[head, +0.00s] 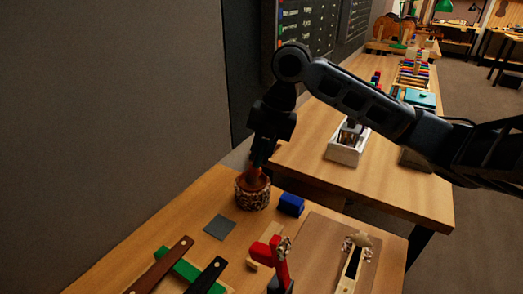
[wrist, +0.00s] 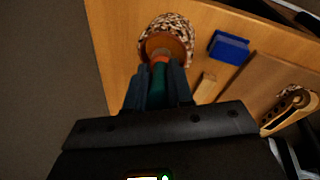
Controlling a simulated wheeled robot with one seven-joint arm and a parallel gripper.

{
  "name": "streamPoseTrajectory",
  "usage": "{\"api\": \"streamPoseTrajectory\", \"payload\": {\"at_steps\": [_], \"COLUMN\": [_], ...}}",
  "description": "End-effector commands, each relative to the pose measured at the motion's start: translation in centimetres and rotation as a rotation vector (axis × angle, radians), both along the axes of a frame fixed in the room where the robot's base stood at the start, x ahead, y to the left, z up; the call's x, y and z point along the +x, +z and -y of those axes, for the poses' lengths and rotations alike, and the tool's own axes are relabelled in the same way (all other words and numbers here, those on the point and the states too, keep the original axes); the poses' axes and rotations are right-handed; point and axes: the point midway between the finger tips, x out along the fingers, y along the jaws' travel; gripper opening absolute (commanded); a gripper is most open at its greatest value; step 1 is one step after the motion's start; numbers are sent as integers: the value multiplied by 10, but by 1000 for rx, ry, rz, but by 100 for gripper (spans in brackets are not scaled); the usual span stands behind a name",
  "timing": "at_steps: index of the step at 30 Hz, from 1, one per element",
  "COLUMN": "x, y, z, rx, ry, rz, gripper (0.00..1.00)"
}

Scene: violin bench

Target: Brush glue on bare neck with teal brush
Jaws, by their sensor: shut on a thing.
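My gripper (head: 259,164) is shut on the teal brush (wrist: 158,85), whose handle shows between the fingers in the wrist view. The brush's copper-coloured lower part points down at the mouth of a speckled brown glue pot (head: 252,195). The pot also shows in the wrist view (wrist: 178,27), with amber glue inside. The bristles are hidden, and I cannot tell how deep they reach. A pale neck with a scroll (head: 352,262) lies on a brown board at the right of the bench. Its scroll end shows in the wrist view (wrist: 292,103).
A blue block (head: 291,204) stands close right of the pot. A grey square (head: 219,228), a red clamp (head: 270,252) and dark fingerboards (head: 167,260) with a green piece lie nearer. A second bench behind holds a white box (head: 346,148). A wall borders the left.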

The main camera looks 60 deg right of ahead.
Motion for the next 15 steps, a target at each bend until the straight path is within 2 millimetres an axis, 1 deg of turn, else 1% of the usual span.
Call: {"api": "streamPoseTrajectory", "payload": {"at_steps": [15], "x": [0], "y": [-6], "z": [0], "rx": [0], "ry": [0], "rz": [0], "gripper": [0]}}
